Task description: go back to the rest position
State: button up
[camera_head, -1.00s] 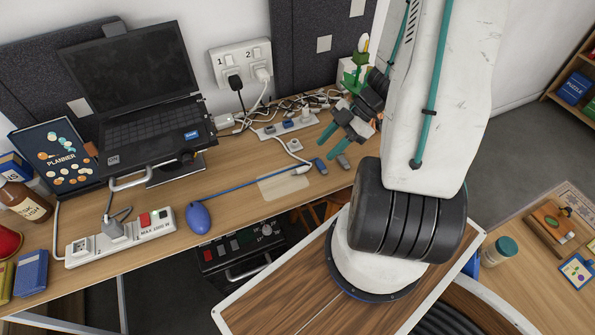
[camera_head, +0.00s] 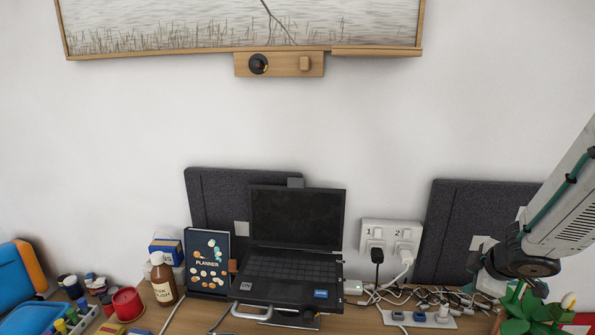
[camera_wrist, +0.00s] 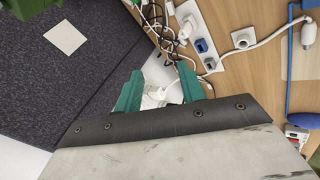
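My gripper (camera_wrist: 160,88) shows in the wrist view with its two green fingers spread apart and nothing between them. It hangs over the back of the desk, above white cables and beside the power strip (camera_wrist: 200,45).
A laptop (camera_head: 290,270), a planner (camera_head: 208,262) and a brown bottle (camera_head: 163,280) stand on the desk. A wall socket (camera_head: 390,235) with plugs, tangled cables and a green plant (camera_head: 530,312) are near my arm. Dark panels (camera_head: 455,230) lean on the wall.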

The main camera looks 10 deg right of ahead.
jog(key=s+a+r+m+g+h, duration=0.1)
jog(key=s+a+r+m+h, duration=0.2)
jog(key=r, duration=0.4)
jog(key=s+a+r+m+h, duration=0.1)
jog(key=s+r+m+h, duration=0.1)
jog(key=r+m, duration=0.4)
jog(key=s+a+r+g+y, duration=0.1)
jog(key=s+a+g+y, duration=0.1)
jog(key=s+a, duration=0.6)
jog(key=s+a+r+m+g+y, duration=0.1)
jog(key=s+a+y, duration=0.3)
jog(key=s+a, duration=0.4)
jog(key=shift+a+r+m+g, duration=0.3)
jog(key=shift+a+r+g, duration=0.45)
jog(key=shift+a, duration=0.1)
jog(key=shift+w, duration=0.1)
